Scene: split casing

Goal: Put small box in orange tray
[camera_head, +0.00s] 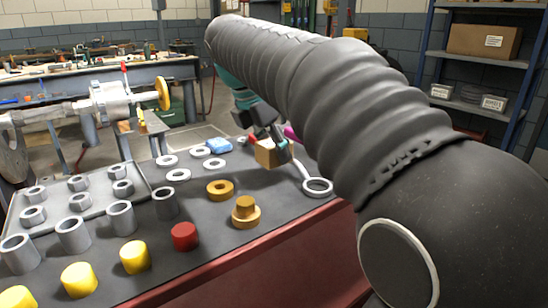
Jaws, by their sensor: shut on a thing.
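The small box (268,154) is a light brown block near the far right part of the dark workbench top. My gripper (271,142) is shut on it from above, with a dark finger showing at its right side. The box looks slightly tilted, and I cannot tell whether it is clear of the bench or touching it. No orange tray can be made out; my arm covers much of the right side of the view.
The bench (205,235) holds several grey nuts, rings and tubes, yellow cylinders, a red cylinder (185,236), a brass stepped part (245,213), a brass ring (220,190) and a blue item (219,145). A white ring (317,187) lies near the right edge.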

